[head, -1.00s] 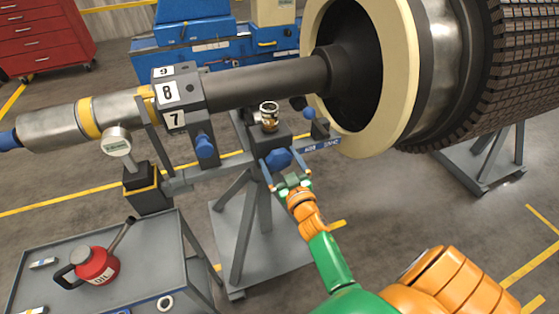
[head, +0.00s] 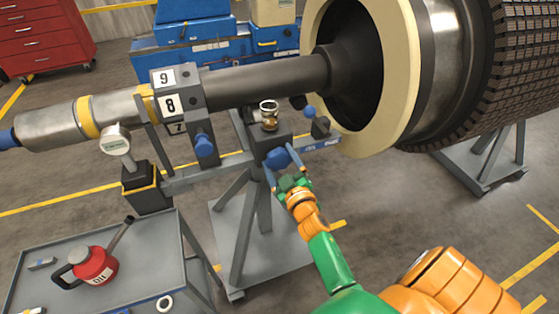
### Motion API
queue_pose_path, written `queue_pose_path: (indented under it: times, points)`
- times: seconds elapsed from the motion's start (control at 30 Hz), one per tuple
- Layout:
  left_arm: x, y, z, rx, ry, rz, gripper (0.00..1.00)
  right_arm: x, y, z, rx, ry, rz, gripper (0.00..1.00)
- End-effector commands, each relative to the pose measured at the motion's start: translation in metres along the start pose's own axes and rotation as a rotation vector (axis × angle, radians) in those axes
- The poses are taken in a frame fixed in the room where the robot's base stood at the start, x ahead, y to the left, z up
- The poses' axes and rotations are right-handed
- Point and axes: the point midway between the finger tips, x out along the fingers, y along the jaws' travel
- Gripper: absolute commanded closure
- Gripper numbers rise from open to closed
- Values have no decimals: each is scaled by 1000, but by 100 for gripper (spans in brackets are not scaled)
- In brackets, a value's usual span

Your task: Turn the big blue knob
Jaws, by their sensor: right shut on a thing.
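The big blue knob (head: 278,158) is on the front of the stand's dark bearing block (head: 265,141), under the shaft. My right gripper (head: 282,168) reaches up to it from below right. Its blue fingers lie on either side of the knob and are shut on it. The fingers and the knob look tilted in the picture. The back of the knob is hidden. My left gripper does not show.
The rotor shaft (head: 265,84) with its numbered block (head: 178,103) lies above. A dial gauge (head: 115,138) and another blue knob (head: 205,146) are to the left. A grey cart (head: 150,262) with a red oil can (head: 94,266) stands lower left. Floor at lower right is open.

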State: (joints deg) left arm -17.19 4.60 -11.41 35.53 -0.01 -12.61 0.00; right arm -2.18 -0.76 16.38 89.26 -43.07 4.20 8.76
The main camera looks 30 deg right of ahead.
Motion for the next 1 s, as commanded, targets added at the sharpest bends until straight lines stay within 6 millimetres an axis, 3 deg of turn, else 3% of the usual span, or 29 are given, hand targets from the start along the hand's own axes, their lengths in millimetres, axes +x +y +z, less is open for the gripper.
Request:
queue_pose_path:
  times: [0.5,1.0]
  points:
    - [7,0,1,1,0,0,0,0,-3,2,-322,-2,-2,67]
    - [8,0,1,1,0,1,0,0,-3,2,-388,-3,-3,67]
